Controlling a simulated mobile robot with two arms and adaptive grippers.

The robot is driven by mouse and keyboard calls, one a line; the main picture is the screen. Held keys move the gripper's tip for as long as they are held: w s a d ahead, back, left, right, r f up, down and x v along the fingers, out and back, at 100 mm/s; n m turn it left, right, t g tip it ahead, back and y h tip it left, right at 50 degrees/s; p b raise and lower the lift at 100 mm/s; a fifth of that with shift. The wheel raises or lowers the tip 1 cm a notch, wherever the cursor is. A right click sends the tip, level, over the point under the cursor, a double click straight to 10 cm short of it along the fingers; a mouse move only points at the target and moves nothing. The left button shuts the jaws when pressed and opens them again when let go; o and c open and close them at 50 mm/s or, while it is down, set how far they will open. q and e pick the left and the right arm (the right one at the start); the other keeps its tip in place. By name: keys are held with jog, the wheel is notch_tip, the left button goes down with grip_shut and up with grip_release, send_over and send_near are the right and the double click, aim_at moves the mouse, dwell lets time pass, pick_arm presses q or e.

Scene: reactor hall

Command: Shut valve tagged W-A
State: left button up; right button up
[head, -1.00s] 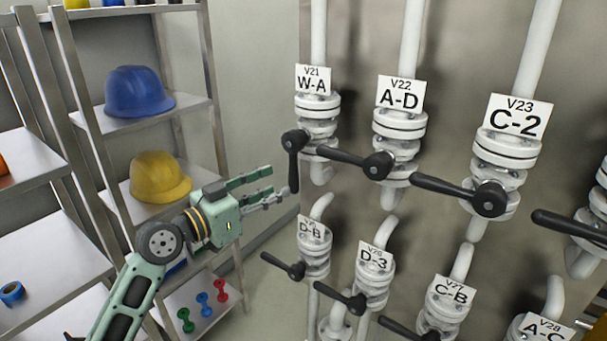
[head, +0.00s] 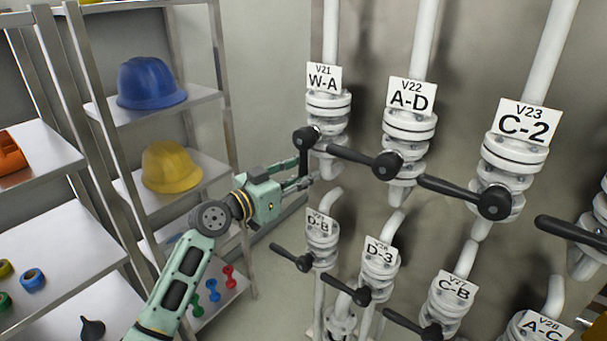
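The valve tagged W-A (head: 327,112) is the upper left one on the wall, a white flanged body on a vertical pipe under its V21 tag (head: 324,78). Its black lever (head: 303,155) hangs down from the hub, in line with the pipe. My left gripper (head: 303,173) is at the lower end of this lever. Its two green-grey fingers look spread, with the lever's end at the fingertips. I cannot tell whether a finger touches it. My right gripper is not in view.
Valve A-D (head: 410,125) is close on the right, its lever (head: 365,158) pointing left towards W-A. Valve D-B (head: 322,240) is below. A metal shelf with a blue helmet (head: 150,84) and a yellow helmet (head: 170,167) stands at the left.

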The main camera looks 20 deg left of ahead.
pick_arm(q)
grip_shut()
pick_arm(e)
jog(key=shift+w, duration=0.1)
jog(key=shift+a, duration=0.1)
